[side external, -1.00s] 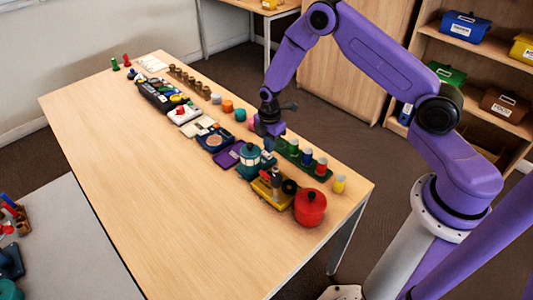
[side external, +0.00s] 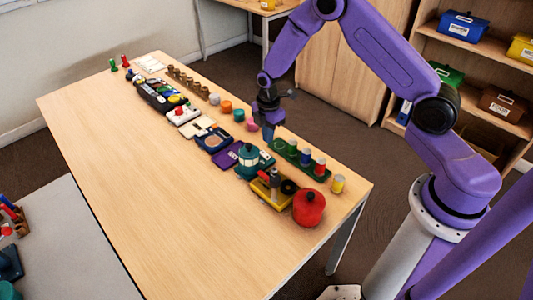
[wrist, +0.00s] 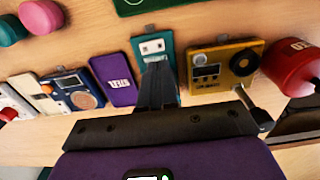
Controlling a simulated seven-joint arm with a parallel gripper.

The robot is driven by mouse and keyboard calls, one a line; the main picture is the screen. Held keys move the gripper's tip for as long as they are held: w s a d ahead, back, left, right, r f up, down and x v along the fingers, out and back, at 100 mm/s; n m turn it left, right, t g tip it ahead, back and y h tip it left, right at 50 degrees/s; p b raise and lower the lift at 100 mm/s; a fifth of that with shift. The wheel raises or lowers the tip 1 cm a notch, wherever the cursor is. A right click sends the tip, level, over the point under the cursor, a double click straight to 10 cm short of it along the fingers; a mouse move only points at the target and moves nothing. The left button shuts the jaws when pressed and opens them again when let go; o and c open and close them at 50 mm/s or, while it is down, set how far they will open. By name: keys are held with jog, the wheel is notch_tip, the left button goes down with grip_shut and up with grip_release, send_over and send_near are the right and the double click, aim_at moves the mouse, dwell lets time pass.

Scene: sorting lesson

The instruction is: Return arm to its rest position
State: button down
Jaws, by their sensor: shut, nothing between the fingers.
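My gripper (side external: 268,132) is shut and empty. It points down above the row of objects, close to a teal item (side external: 249,157) and a green rack (side external: 285,151) of coloured cylinders. In the wrist view my shut fingers (wrist: 155,70) overlap the lower part of a teal panel (wrist: 151,43). A purple case (wrist: 112,82) lies left of them and a yellow device (wrist: 224,66) right. I cannot tell the exact height of the fingertips above the objects.
A red pot (side external: 309,208) and a yellow cylinder (side external: 338,184) stand near the table's right end. Several small items run along the table's far side. The near part of the wooden table (side external: 160,180) is clear. Shelves (side external: 480,50) with bins stand behind my arm.

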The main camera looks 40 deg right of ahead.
jog(key=s+a+r+m, duration=0.1)
jog(key=s+a+r, duration=0.4)
jog(key=s+r, duration=0.3)
jog(key=s+a+r+m, duration=0.2)
jog(key=s+a+r, duration=0.2)
jog(key=s+r, duration=0.4)
jog(key=s+d+r+m, duration=0.1)
jog(key=s+d+r, duration=0.1)
jog(key=s, duration=0.7)
jog(key=s+d+r+m, duration=0.1)
jog(key=s+d+r, duration=0.2)
jog(key=s, duration=0.7)
jog(key=shift+r, duration=0.55)
